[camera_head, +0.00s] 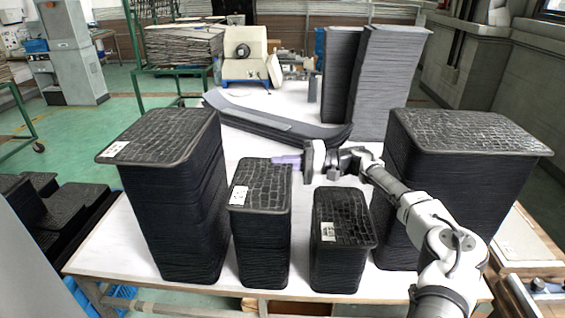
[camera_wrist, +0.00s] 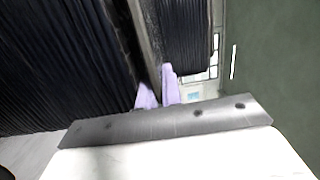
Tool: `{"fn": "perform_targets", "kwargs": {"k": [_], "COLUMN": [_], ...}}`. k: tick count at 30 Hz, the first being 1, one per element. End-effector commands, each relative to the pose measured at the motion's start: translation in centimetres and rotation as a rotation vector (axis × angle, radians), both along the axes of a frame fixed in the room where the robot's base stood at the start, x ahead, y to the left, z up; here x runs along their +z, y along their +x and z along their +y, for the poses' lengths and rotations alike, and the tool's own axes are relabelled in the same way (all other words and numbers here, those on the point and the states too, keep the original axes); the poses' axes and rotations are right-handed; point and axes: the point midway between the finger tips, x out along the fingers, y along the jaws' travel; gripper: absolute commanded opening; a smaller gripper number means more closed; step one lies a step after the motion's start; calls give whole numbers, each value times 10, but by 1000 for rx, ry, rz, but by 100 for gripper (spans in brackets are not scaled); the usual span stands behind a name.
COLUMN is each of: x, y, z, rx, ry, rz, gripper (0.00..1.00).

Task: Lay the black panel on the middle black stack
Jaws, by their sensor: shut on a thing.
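The black panel (camera_head: 265,182), with a crackled top and a white label, is level over the black stack (camera_head: 262,250) second from the left. It lines up with that stack; whether a thin gap is left under it I cannot tell. My gripper (camera_head: 287,160) is at the panel's far right edge, its pale purple fingers shut on that edge. In the wrist view the fingers (camera_wrist: 158,90) pinch the dark panel edge (camera_wrist: 142,40). The fingertips are partly hidden by the panel.
A tall black stack (camera_head: 180,220) stands close on the left. A shorter black stack (camera_head: 340,265) is to the right, and a large one (camera_head: 400,225) stands beyond my arm. Curved dark panels (camera_head: 270,122) and tall grey stacks (camera_head: 380,85) are behind on the white table (camera_head: 120,240).

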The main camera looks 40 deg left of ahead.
Motion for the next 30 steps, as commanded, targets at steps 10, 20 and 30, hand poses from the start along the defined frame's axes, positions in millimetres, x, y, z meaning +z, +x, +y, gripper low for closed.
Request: {"fn": "perform_targets", "kwargs": {"k": [10, 20, 30], "x": [-25, -26, -26], "y": [-6, -7, -7], "z": [0, 0, 0], "rx": [17, 17, 18], "ry": [-29, -29, -29], "rz": [1, 1, 1], "gripper": [0, 0, 17]}}
